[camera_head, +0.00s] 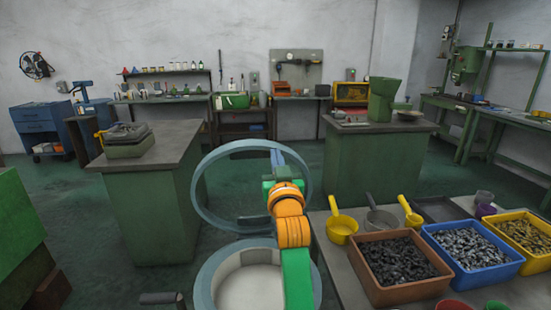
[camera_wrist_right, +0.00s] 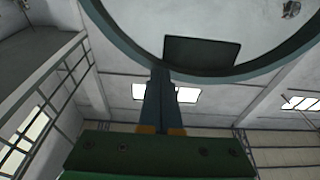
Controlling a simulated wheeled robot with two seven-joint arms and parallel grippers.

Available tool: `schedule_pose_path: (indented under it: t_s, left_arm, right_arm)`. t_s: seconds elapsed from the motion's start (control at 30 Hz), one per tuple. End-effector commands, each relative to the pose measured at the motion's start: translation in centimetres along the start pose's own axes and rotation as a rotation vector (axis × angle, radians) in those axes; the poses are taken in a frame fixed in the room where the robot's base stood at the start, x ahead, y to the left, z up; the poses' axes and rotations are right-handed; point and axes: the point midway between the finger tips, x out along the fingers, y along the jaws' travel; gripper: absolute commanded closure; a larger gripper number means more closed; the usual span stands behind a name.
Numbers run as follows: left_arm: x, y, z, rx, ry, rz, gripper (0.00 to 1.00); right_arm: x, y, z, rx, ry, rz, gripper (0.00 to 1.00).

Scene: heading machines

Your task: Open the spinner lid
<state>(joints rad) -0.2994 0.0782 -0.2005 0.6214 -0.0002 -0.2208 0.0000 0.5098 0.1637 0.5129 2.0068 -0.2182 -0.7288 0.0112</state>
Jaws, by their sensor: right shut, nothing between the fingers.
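The spinner (camera_head: 205,285) is a round blue-grey drum with a pale inside, at the bottom centre of the head view. Its ring-rimmed lid (camera_head: 196,190) stands raised and steeply tilted above the drum, so the drum's mouth shows. My right gripper (camera_head: 277,158) reaches up in front of the lid's right part, its fingers near the upper rim. In the right wrist view, the shut, empty fingers (camera_wrist_right: 158,95) point at the lid's curved rim (camera_wrist_right: 130,52). I cannot tell whether they touch it. My left gripper is not in view.
A table on the right holds a brown bin (camera_head: 390,292), a blue bin (camera_head: 480,279) and a yellow bin (camera_head: 530,268) of small metal parts, with scoops behind them. Green cabinets (camera_head: 160,215) stand behind the spinner. Open floor shows between the cabinets.

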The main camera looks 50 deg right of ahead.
Motion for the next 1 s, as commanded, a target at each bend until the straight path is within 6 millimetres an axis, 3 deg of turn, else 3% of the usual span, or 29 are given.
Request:
schedule_pose_path:
  t_s: [0.17, 0.3, 0.43, 0.6, 0.8, 1.0]
  left_arm:
    - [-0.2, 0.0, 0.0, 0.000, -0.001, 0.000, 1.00]
    - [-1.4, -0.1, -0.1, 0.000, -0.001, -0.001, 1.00]
    - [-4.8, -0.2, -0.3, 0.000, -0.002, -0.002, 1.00]
    - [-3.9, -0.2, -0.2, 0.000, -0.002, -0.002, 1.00]
    - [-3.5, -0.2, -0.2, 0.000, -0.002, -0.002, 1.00]
    - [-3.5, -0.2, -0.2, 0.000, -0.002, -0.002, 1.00]
  right_arm:
    - [0.7, 0.0, -0.1, -0.001, 0.000, -0.001, 1.00]
    - [3.9, 0.0, -0.7, -0.002, -0.006, 0.000, 1.00]
    - [8.0, 0.0, -1.4, 0.000, -0.086, 0.001, 1.00]
    - [11.1, 0.0, 0.5, 0.002, -0.123, 0.001, 1.00]
    - [12.7, 0.0, 0.9, 0.000, -0.124, 0.000, 1.00]
    - [12.8, 0.0, 0.9, 0.000, -0.125, -0.001, 1.00]
